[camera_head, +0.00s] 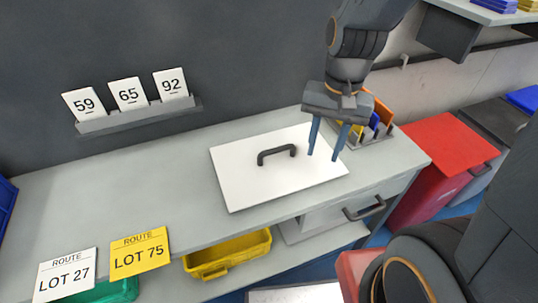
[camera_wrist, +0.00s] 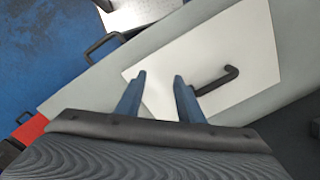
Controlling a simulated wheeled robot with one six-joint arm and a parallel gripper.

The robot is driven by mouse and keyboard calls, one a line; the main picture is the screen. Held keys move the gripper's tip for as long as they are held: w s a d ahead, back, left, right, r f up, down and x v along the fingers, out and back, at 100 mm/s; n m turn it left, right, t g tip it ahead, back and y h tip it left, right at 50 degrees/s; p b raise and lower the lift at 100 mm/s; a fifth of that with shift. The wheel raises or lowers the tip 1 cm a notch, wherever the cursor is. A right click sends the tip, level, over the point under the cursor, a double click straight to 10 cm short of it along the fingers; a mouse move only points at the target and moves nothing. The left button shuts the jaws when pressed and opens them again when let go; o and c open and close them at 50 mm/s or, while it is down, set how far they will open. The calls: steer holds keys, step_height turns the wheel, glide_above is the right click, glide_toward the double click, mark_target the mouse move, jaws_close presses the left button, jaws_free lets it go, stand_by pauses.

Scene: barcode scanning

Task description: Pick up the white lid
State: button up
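The white lid (camera_head: 243,181) lies flat on the grey bench top. Its dark bar handle (camera_head: 277,155) stands up near its middle. In the wrist view the lid (camera_wrist: 247,45) shows beyond my fingers, with the handle (camera_wrist: 217,80) just right of the right finger. My gripper (camera_head: 323,158) points down over the right part of the lid, right of the handle and apart from it. Its two blue fingers are spread with nothing between them; the gap also shows in the wrist view (camera_wrist: 159,80). What lies under the lid is hidden.
A holder with coloured items (camera_head: 376,125) stands close behind my gripper. A number-card rack (camera_head: 140,117) is on the wall. Yellow (camera_head: 140,253) and white (camera_head: 66,275) route cards are at the front left. A yellow bin (camera_head: 228,256) sits below; a red bin (camera_head: 440,150) stands right.

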mark_target(277, 149)
steer(key=w+a+r+m+p, duration=0.1)
steer(key=a+m, duration=0.2)
steer(key=w+a+m+p, duration=0.1)
steer(key=w+a+m, duration=0.1)
steer(key=a+m, duration=0.1)
steer(key=w+a+r+m+y+p, duration=0.1)
steer(key=a+m, duration=0.2)
steer(key=shift+w+r+m+p, duration=0.3)
steer(key=shift+w+r+m, duration=0.05)
steer(key=shift+m, duration=0.05)
steer(key=shift+a+f+g, duration=0.2)
steer(key=shift+f+g, duration=0.1)
steer(key=shift+f, duration=0.25)
steer(key=shift+a+f+p, duration=0.2)
steer(key=shift+f, duration=1.5)
steer(key=shift+a+f+p, duration=0.15)
steer(key=shift+f+p, duration=0.05)
steer(key=shift+f, duration=1.45)
jaws_close()
